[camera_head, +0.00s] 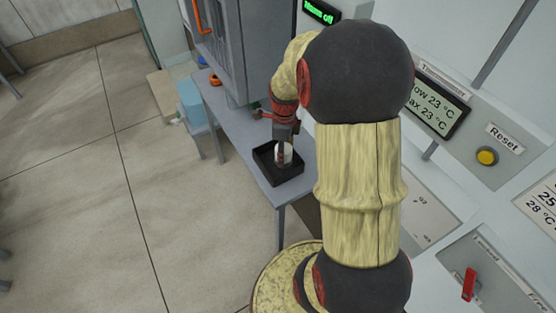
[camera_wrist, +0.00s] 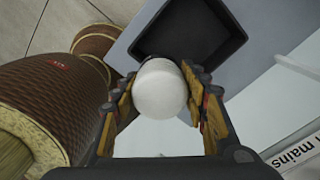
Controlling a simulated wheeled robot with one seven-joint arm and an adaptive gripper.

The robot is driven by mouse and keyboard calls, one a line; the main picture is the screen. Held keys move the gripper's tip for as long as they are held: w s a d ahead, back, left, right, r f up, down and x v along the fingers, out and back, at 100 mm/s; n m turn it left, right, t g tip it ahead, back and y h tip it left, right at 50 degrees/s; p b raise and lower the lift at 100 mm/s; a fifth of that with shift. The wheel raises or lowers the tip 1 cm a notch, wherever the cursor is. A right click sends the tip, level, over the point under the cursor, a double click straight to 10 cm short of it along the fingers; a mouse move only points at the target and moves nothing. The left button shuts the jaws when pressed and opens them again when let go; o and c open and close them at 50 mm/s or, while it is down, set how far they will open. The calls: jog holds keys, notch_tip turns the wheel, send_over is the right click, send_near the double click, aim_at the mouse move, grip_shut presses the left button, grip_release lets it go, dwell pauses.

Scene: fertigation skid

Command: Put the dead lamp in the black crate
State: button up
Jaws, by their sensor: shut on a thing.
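The dead lamp, a white rounded body (camera_wrist: 159,90), is gripped between the two fingers of my gripper (camera_wrist: 160,98) in the wrist view. In the head view the lamp (camera_head: 285,153) shows white below my gripper (camera_head: 284,142), in line with the black crate (camera_head: 262,169). The crate is a square, open-topped box on a grey bench. In the wrist view the crate (camera_wrist: 190,30) lies beyond the lamp, and the lamp covers part of its near rim. The visible crate floor is bare. I cannot tell the lamp's exact height over the crate.
The grey bench (camera_head: 233,129) also carries a tall grey cabinet (camera_head: 228,50) behind the crate. A blue container (camera_head: 191,101) stands left of the bench. A wall panel with a thermometer display (camera_head: 436,102) and a yellow Reset button (camera_head: 487,156) is on the right. Open floor lies left.

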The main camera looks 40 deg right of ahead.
jog(key=w+f, duration=0.1)
jog(key=f, duration=0.1)
jog(key=w+d+f+b, duration=0.1)
jog(key=w+f, duration=0.1)
jog(key=w+d+f+b, duration=0.1)
jog(key=w+f, duration=0.1)
jog(key=shift+d+f, duration=0.15)
jog(key=shift+d, duration=0.05)
jog(key=shift+f+b, duration=0.4)
jog(key=shift+f, duration=1.1)
jog(key=shift+f, duration=0.15)
jog(key=o, duration=1.3)
